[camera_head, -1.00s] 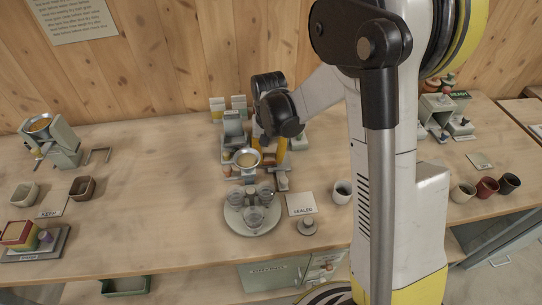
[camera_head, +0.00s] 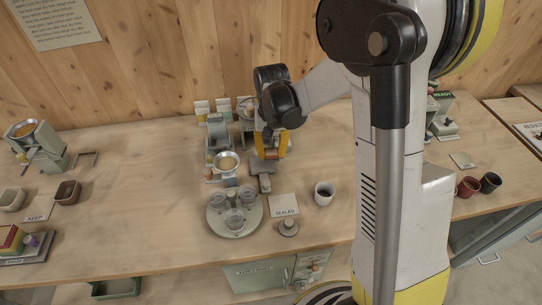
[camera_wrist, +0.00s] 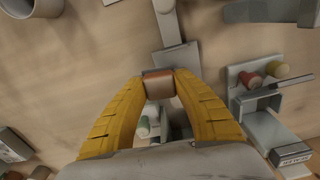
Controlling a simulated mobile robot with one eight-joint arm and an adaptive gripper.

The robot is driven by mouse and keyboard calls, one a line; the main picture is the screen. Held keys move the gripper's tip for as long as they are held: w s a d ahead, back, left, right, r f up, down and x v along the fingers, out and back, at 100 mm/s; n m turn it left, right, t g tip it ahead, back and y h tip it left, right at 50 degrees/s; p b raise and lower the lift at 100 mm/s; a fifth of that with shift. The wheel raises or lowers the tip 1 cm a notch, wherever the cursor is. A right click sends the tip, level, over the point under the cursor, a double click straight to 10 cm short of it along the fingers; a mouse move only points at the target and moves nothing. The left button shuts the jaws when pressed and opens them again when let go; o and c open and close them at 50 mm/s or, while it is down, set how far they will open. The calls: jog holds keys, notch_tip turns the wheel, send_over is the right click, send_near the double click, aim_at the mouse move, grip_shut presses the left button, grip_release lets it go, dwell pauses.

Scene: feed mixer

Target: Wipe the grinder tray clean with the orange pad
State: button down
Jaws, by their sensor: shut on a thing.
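My gripper (camera_head: 272,150) has yellow fingers and points down over the middle of the bench. In the wrist view its fingers (camera_wrist: 158,84) are shut on a small orange-brown pad (camera_wrist: 158,82). A flat grey plate (camera_wrist: 178,60), which looks like the grinder tray, lies just beyond the pad in that view. In the head view the plate (camera_head: 262,183) shows in front of and below the fingers. I cannot tell whether the pad touches it. Any dirt on the plate is too small to make out.
A machine with a round metal bowl (camera_head: 228,162) stands left of my gripper. Open bench (camera_head: 130,200) lies further left.

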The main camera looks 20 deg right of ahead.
jog(key=shift+r+p, duration=1.7)
jog(key=shift+r, duration=1.05)
